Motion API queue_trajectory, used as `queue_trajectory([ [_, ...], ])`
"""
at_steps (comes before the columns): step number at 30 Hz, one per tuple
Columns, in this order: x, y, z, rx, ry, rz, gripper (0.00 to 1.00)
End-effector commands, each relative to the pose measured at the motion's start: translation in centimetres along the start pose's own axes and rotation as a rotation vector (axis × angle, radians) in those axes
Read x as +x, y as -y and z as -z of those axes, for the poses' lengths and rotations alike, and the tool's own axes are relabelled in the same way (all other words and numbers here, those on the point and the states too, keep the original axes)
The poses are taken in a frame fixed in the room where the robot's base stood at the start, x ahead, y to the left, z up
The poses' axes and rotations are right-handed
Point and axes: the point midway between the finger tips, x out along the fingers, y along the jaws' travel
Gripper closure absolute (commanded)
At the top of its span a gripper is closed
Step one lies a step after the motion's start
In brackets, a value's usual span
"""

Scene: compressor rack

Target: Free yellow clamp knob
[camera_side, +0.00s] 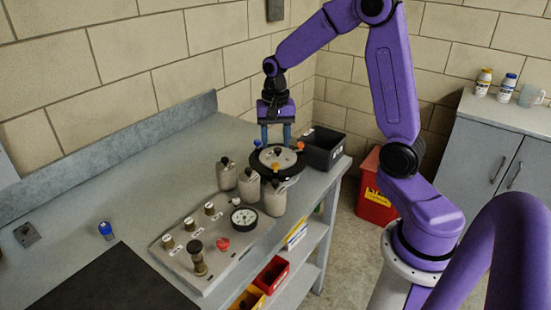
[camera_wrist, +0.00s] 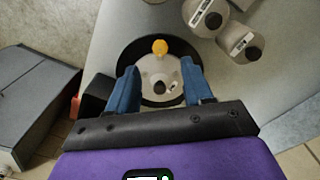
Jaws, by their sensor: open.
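The yellow clamp knob (camera_side: 275,167) sits on the front rim of a round black-rimmed vessel with a pale lid (camera_side: 268,158). In the wrist view the yellow knob (camera_wrist: 159,47) shows at the top of the lid (camera_wrist: 150,68), beyond my fingertips. A blue knob (camera_side: 257,143) and an orange knob (camera_side: 300,146) are on the other sides of the rim. My gripper (camera_side: 277,145) points down over the back part of the lid, its blue fingers spread apart and empty. In the wrist view the gripper (camera_wrist: 160,75) straddles the lid, apart from the yellow knob.
Several grey canisters (camera_side: 227,175) stand close in front of the vessel. A valve panel with a gauge (camera_side: 244,217) lies further forward. A dark bin (camera_side: 323,149) is just right of the vessel, near the bench edge. The bench's left back area is clear.

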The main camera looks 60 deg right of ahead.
Motion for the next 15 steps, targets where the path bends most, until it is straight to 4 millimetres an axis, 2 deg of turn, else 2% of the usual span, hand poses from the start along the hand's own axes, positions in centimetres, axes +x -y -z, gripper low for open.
queue_trajectory([
  [1,1.1,-0.1,-0.1,-0.001,0.004,-0.005,0.49],
  [6,3.9,-0.1,-0.1,-0.001,0.003,-0.003,0.49],
  [15,6.4,0.0,0.0,-0.001,0.000,0.000,0.49],
])
